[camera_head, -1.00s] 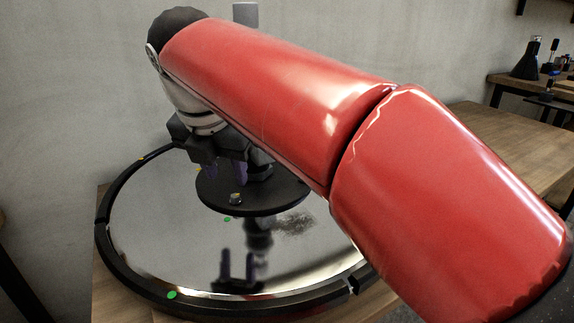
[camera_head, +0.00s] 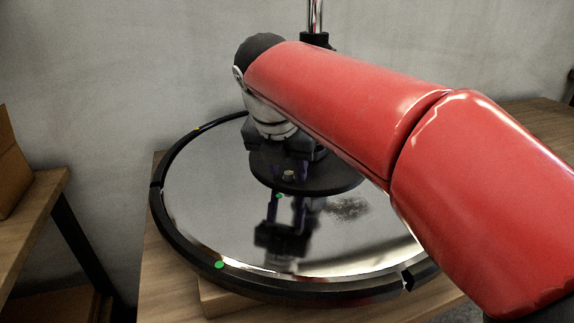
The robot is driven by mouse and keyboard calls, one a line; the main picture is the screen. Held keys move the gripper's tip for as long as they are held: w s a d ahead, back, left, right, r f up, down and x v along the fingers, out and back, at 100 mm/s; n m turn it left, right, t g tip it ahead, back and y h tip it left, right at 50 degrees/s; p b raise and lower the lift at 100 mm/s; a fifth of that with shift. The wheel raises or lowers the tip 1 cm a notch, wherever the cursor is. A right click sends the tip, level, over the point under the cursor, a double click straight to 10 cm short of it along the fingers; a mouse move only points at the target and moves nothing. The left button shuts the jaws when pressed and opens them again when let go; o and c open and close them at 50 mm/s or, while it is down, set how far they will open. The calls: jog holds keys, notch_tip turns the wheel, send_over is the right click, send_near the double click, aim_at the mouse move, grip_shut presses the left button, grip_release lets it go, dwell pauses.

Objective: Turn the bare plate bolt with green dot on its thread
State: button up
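The black round plate (camera_head: 335,187) sits at the centre of a large mirror-like disc (camera_head: 210,195) with a black rim. A small metallic bolt (camera_head: 288,175) stands on the plate's near edge. A green dot (camera_head: 279,196) shows just in front of it; whether it marks this bolt's thread I cannot tell. My gripper (camera_head: 285,157) is low over the plate, just behind the bolt in the picture. Its fingers are mostly hidden in its dark shape. Two purple fingers show apart in the reflection, with nothing visible between them. Other bolts may be hidden behind my gripper and arm.
Another green dot (camera_head: 219,265) is on the front left rim, and a yellow dot (camera_head: 197,128) is on the back left rim. A chrome column (camera_head: 315,18) stands behind. The disc rests on a wooden table (camera_head: 160,290), with a grey wall (camera_head: 120,80) close behind.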

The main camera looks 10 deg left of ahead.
jog(key=shift+c, duration=0.2)
grip_shut()
jog(key=shift+r+m, duration=0.1)
jog(key=shift+m, duration=0.2)
jog(key=m+h+p, duration=0.1)
jog(key=m, duration=0.1)
jog(key=shift+w+a+m+p, duration=0.1)
jog(key=shift+a+m+p, duration=0.05)
jog(key=shift+m+p, duration=0.25)
jog(key=m+g+h, duration=0.1)
jog(key=m, duration=0.2)
jog(key=m+g+h, duration=0.1)
jog(key=m, duration=0.2)
jog(key=shift+w+a, duration=0.2)
jog(key=m+g, duration=0.1)
jog(key=m, duration=0.2)
jog(key=m+g, duration=0.1)
jog(key=m, duration=0.1)
jog(key=shift+w+m, duration=0.2)
jog(key=shift+m, duration=0.2)
jog(key=shift+w+m+g, duration=0.1)
jog(key=shift+m+g, duration=0.45)
jog(key=shift+m, duration=0.75)
jog(key=shift+w+m+g, duration=0.1)
jog(key=shift+m+g, duration=0.45)
jog(key=shift+m, duration=0.75)
